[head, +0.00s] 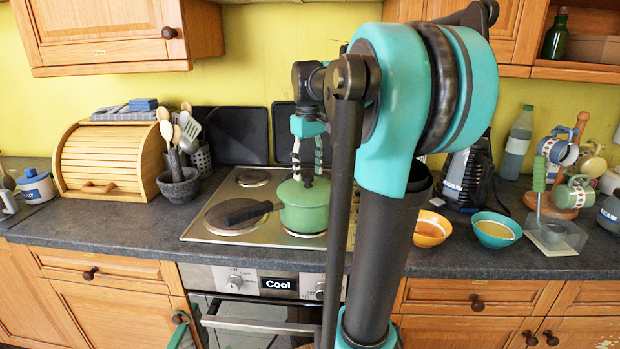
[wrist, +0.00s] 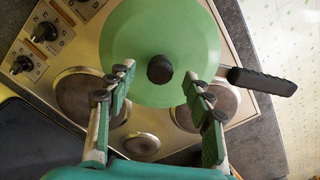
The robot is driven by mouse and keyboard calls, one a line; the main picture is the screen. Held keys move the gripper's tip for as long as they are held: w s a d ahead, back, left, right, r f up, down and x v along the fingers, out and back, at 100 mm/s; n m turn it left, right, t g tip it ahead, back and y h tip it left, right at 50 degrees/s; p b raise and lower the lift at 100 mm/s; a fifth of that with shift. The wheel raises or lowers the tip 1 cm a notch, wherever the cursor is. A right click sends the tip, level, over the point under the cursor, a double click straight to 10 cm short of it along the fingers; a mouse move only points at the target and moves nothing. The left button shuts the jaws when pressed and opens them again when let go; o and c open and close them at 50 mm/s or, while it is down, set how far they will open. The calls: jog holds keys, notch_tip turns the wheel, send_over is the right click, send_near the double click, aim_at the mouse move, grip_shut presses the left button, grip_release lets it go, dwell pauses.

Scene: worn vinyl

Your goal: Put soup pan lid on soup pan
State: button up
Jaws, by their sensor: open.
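The green soup pan (head: 303,212) stands on the front right of the hob, its black handle (head: 246,213) pointing left. The green soup pan lid (head: 290,190), with a black knob (head: 308,181), lies on top of the pan and looks level. In the wrist view the lid (wrist: 130,45) hides the pan's opening, and the pan handle (wrist: 262,82) sticks out to the right. My gripper (head: 307,170) is open just above the lid. In the wrist view its fingers (wrist: 158,76) are apart, one on each side of the knob (wrist: 160,70), without visibly touching it.
The steel hob (head: 200,225) has bare plates left of and behind the pan. A utensil pot (head: 178,184) and a wooden bread bin (head: 105,165) stand to the left. An orange bowl (head: 430,230) and a teal bowl (head: 494,230) stand to the right.

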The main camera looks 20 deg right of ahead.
jog(key=shift+r, duration=3.25)
